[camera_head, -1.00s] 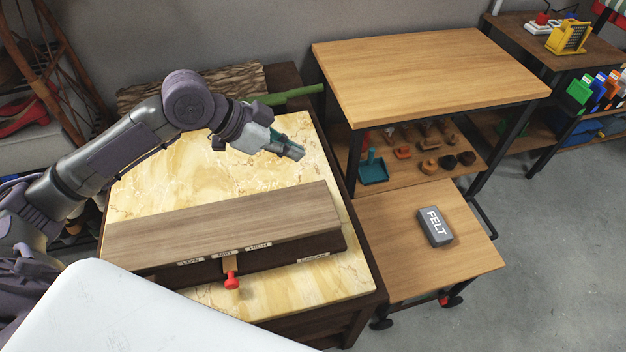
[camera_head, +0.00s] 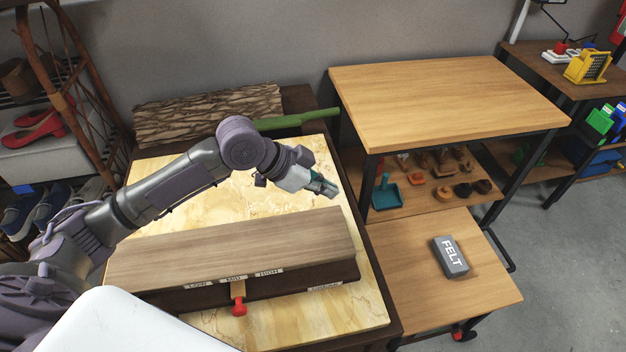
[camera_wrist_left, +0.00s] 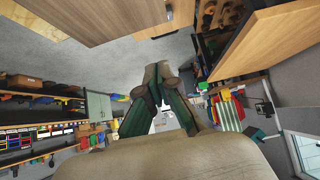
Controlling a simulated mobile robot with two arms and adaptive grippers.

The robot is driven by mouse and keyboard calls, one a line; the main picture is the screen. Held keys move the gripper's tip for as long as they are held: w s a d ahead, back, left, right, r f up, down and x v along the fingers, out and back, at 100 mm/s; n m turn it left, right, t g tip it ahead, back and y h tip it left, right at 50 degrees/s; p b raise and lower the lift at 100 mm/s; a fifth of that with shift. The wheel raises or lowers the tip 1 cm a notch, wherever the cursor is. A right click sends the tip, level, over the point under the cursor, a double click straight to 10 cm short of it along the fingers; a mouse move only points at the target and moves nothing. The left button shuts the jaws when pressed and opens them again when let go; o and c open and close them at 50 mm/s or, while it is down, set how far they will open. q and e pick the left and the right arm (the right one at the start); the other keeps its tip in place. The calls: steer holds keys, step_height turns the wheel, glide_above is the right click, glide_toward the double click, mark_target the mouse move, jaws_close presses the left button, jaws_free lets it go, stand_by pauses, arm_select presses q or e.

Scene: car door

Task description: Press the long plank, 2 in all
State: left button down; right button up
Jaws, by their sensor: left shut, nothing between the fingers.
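The long plank (camera_head: 235,246) is a brown wooden board lying on top of a dark box on the marble-topped table. The box front carries labels reading LOW, MID and HIGH, and a red-knobbed lever (camera_head: 239,303) hangs near MID. My left gripper (camera_head: 330,190) is above the marble top, beyond the plank's right part and apart from it. Its fingers are together and empty; the closed fingertips also show in the left wrist view (camera_wrist_left: 160,72). My right gripper is not seen.
A rough bark-like board (camera_head: 208,114) and a green bar (camera_head: 297,119) lie behind the marble top. A higher wooden table (camera_head: 445,98) stands to the right, with a lower shelf of small items. A grey FELT block (camera_head: 450,257) rests on a low wooden surface.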

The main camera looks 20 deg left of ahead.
mark_target(336, 214)
arm_select(q)
steer(key=x, duration=0.4)
step_height(336, 214, down, 2)
steer(key=shift+a+f, duration=0.1)
steer(key=shift+f, duration=0.15)
steer(key=shift+s+f, duration=0.1)
steer(key=shift+f, duration=0.55)
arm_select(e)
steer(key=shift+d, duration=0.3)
